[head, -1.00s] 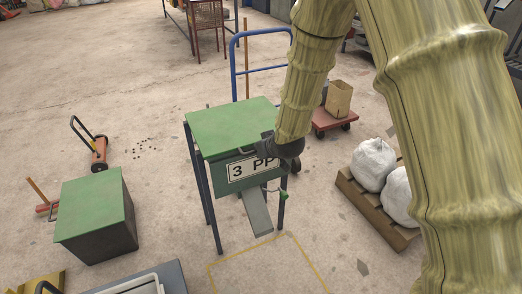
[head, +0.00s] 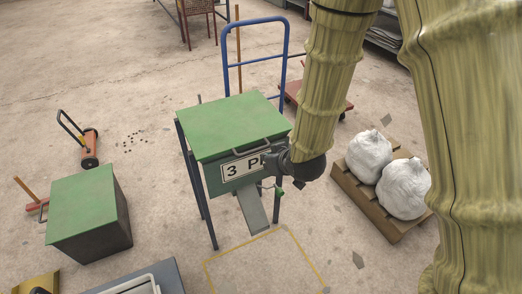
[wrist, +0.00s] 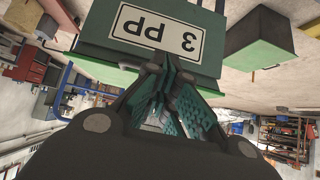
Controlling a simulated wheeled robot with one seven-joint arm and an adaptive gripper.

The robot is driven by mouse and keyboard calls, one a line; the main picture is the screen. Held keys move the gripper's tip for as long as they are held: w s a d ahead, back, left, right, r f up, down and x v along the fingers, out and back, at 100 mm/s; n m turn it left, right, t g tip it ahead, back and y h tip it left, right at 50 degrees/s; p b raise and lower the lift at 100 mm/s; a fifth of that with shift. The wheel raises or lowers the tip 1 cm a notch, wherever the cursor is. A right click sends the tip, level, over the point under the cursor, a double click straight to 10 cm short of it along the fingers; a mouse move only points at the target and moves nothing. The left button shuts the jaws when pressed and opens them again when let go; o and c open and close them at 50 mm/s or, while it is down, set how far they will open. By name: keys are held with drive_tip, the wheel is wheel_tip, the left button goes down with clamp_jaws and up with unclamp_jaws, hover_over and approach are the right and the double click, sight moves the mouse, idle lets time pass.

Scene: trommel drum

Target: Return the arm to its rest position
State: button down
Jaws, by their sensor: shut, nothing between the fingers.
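My gripper (head: 283,165) is in front of the right part of a green lidded box (head: 232,127) on dark legs, covering the end of its "3 PP" label (head: 242,166). In the wrist view, which is upside down, my gripper (wrist: 166,68) is shut and empty, its ribbed green fingers together. The box's label (wrist: 157,28) is close beyond the fingertips; I cannot tell whether they touch the box. The lid handle (head: 252,147) and a sloping chute (head: 252,211) show in the head view.
A second green box (head: 88,213) stands at the left. A pallet (head: 394,226) with white sacks (head: 386,175) is on the right. A blue trolley frame (head: 228,60) stands behind the box. Bare floor with a yellow outline (head: 222,258) lies in front.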

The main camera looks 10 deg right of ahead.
drive_tip(key=s+r, duration=0.2)
drive_tip(key=s, duration=0.2)
wheel_tip(320, 180, down, 7)
drive_tip(key=d+g+p, duration=0.1)
drive_tip(key=s+d+f+m+g+h+p, duration=0.2)
drive_tip(key=s+d+f+g+p, duration=0.15)
drive_tip(key=s+f, duration=1.1)
drive_tip(key=s+d+f+m+g+p, duration=0.1)
drive_tip(key=s+d+f+g, duration=0.1)
drive_tip(key=s, duration=0.8)
drive_tip(key=s+d+f+g+p, duration=0.1)
drive_tip(key=s+d+f+g, duration=0.1)
drive_tip(key=s, duration=0.9)
drive_tip(key=shift+s+d+f+m+h+p, duration=0.2)
drive_tip(key=shift+d+f+m+h+p, duration=0.1)
drive_tip(key=shift+d+f+m+h, duration=0.25)
drive_tip(key=shift+f+g, duration=0.1)
drive_tip(key=shift+g, duration=0.15)
